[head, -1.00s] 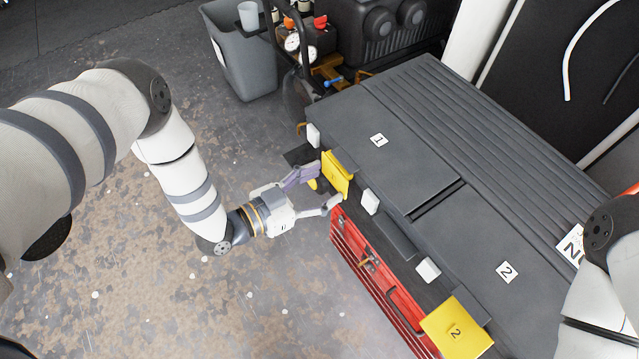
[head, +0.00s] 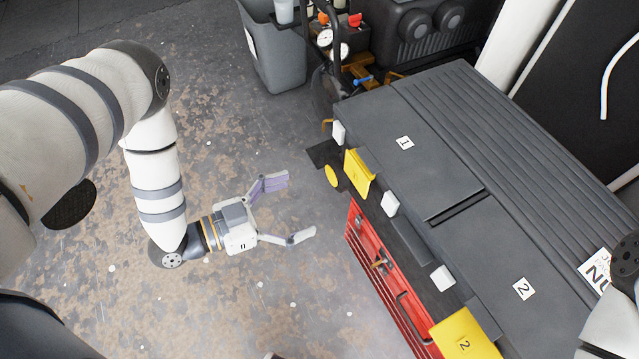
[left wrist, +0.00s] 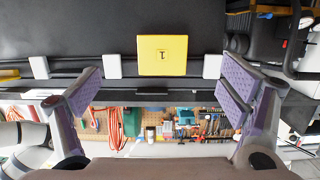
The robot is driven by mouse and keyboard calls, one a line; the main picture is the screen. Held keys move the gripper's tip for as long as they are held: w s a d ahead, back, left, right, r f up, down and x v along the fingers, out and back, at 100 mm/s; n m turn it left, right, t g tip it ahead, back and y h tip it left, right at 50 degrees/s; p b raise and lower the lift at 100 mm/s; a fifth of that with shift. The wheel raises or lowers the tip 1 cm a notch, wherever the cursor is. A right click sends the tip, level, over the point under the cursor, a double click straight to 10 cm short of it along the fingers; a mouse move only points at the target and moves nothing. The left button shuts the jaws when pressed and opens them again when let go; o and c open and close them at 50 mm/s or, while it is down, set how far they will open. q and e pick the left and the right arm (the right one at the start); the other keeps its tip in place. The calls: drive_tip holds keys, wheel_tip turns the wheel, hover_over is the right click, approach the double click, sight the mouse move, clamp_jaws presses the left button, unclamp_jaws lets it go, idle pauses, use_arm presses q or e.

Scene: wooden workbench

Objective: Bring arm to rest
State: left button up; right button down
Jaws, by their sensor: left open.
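My left gripper (head: 296,210) is open and empty over the floor, left of the tool chest and clear of it. In the left wrist view its two fingers (left wrist: 160,92) stand wide apart, with purple pads. A yellow tag marked 1 (head: 357,176) is on the chest's front edge, apart from the gripper; it also shows in the left wrist view (left wrist: 162,55). My left arm comes in from the left and is bent at the elbow. At the right edge only links of my right arm show; its gripper is out of view.
The grey-lidded chest (head: 440,130) has a red drawer front (head: 385,270) and a yellow tag marked 2 (head: 466,336). White blocks (head: 390,203) line its edge. A grey bin (head: 275,60) stands at the back. The floor (head: 220,310) around the left gripper is clear.

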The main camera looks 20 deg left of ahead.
use_arm(q)
drive_tip(key=shift+s+a+r, duration=0.1)
drive_tip(key=shift+s+a, duration=0.15)
drive_tip(key=shift+s, duration=0.05)
